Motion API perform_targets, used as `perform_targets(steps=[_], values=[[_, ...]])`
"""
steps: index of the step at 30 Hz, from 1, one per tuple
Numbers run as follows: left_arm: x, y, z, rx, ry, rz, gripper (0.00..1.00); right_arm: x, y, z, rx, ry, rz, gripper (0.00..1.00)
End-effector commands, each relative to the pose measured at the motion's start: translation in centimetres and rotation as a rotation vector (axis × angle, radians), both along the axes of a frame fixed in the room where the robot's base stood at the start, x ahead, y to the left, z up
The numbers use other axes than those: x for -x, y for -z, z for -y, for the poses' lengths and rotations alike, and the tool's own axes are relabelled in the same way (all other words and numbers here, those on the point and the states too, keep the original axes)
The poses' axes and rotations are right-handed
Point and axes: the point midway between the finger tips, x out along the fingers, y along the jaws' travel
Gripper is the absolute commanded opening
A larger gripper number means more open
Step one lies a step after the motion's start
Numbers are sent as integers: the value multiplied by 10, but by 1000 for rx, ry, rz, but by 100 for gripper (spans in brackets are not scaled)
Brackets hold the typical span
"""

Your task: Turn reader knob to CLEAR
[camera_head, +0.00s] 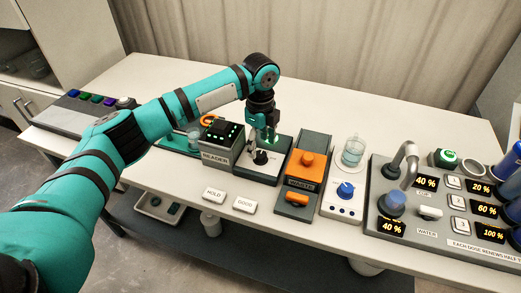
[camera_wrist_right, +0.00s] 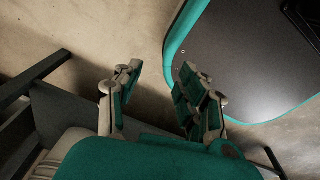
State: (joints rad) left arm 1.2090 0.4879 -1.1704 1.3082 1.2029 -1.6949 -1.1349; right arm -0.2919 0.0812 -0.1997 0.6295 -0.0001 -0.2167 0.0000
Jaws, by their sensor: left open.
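The reader (camera_head: 215,159) is a dark box with green lights on top, near the middle of the table. Its black knob (camera_head: 261,157) sits on a pale dial plate at the right part of the reader. My left gripper (camera_head: 262,140) points down just above and behind the knob, with its fingers open. I cannot tell whether a fingertip touches the knob, and the CLEAR mark is too small to read. My right gripper (camera_wrist_right: 158,95) is open and empty in the right wrist view, away from the table.
An orange-handled waste unit (camera_head: 303,168) stands right of the reader, then a white box with a blue knob (camera_head: 345,190) and a glass beaker (camera_head: 353,151). HOLD (camera_head: 214,194) and GOOD (camera_head: 244,205) plates lie in front. A water panel (camera_head: 425,222) fills the right side.

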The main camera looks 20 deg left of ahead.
Motion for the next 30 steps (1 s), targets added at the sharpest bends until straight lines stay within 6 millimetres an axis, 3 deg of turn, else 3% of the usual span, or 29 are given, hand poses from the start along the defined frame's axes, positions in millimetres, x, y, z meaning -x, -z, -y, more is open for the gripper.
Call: perform_targets(steps=[3,7,15,19,30], values=[[0,19,0,-1,-1,-2,59,-6,-4,-3,-4,1,8,40],[0,33,0,0,-1,0,59,0,-4,-3,-4,1,-2,40],[0,40,0,0,-1,0,59,21,-3,-2,-1,1,-34,40],[0,40,0,0,-1,0,57,21,-3,-2,-1,1,-34,40],[0,40,0,0,0,1,9,11,-3,0,1,0,-17,40]])
